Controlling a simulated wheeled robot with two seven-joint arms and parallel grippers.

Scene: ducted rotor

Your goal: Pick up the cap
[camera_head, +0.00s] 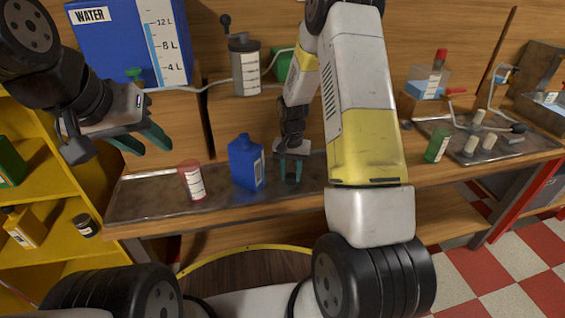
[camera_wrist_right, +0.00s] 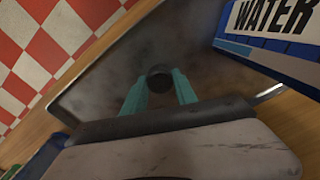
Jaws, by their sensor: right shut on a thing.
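The cap (camera_wrist_right: 159,77) is a small dark round piece between the teal fingertips in the right wrist view. My right gripper (camera_wrist_right: 159,88) is shut on it, over the metal tray. In the head view my right gripper (camera_head: 290,170) points down just right of the blue bottle, and the dark cap (camera_head: 291,179) shows faintly between its fingers. I cannot tell whether the cap touches the tray. My left gripper (camera_head: 147,143) is open and empty, above the tray's left end.
The metal tray (camera_head: 140,205) holds a blue bottle (camera_head: 244,165) and a red-and-white container (camera_head: 191,181). A blue water tank (camera_head: 115,45) and a grey canister (camera_head: 244,68) stand behind. A right-hand tray (camera_head: 467,156) holds pale cylinders and a green container (camera_head: 437,145).

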